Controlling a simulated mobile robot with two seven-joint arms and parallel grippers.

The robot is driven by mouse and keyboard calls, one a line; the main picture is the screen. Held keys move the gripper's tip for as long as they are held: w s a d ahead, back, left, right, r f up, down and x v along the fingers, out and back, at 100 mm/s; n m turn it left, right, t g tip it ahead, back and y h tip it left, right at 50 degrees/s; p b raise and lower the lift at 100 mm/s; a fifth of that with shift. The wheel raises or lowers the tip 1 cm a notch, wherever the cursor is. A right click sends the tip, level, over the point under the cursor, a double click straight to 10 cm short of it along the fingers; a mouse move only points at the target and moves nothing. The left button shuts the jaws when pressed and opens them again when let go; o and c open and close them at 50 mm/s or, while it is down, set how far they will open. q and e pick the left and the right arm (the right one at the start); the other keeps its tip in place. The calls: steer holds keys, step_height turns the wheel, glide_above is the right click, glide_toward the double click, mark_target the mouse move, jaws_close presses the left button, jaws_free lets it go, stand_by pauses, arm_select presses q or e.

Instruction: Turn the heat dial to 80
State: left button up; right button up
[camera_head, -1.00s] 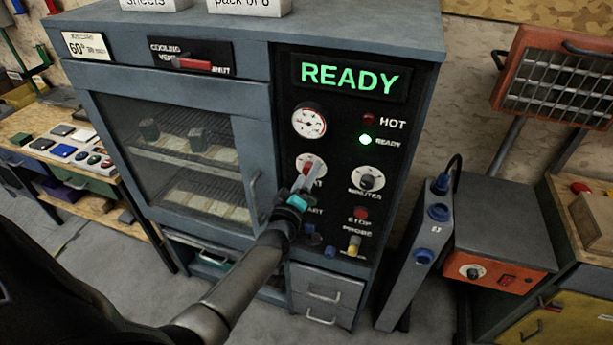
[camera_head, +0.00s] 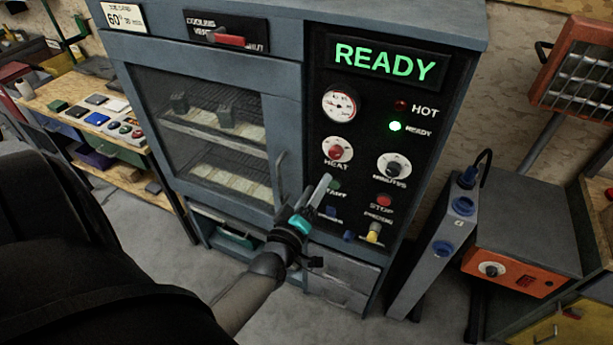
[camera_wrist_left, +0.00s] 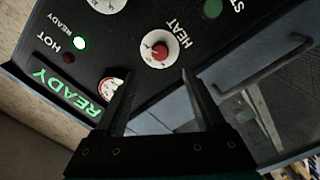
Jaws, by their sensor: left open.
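The heat dial (camera_head: 337,150) is a red knob on a round white scale, on the black control panel (camera_head: 360,105) of a blue-grey oven. In the left wrist view the heat dial (camera_wrist_left: 158,48) shows beyond the fingertips, clear of them. The number it points to is too small to read. My left gripper (camera_head: 318,190) is open and empty, below and a little left of the dial in the head view, near the start button. It also shows in the left wrist view (camera_wrist_left: 158,78). My right gripper is not in view.
The display (camera_head: 384,64) reads READY and the green ready lamp (camera_head: 395,126) is lit. The minutes dial (camera_head: 393,167), stop button (camera_head: 384,200) and oven door handle (camera_head: 279,178) are close by. A grey upright unit (camera_head: 440,235) stands at the right.

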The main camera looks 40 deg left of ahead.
arm_select(q)
steer(key=shift+v, duration=2.25)
steer(key=s+d+f+m+g+h+b, duration=0.1)
steer(key=s+d+f+m+g+b, duration=0.15)
steer(key=f, duration=0.85)
steer(key=s+d+f+m+g+h+b, duration=0.2)
steer(key=s+d+f+m+b, duration=0.15)
steer(key=f, duration=0.75)
steer(key=s+d+f+m+g+h+b, duration=0.1)
steer(key=s+d+f+m+g+b, duration=0.2)
steer(key=f, duration=0.8)
steer(key=s+f+m+g+b, duration=0.7)
steer(key=s+f+g+b, duration=0.2)
steer(key=s+f, duration=1.4)
steer(key=shift+s+d+f, duration=0.25)
steer(key=shift+s+f, duration=0.05)
steer(key=shift+s, duration=0.55)
steer(key=shift+c, duration=0.3)
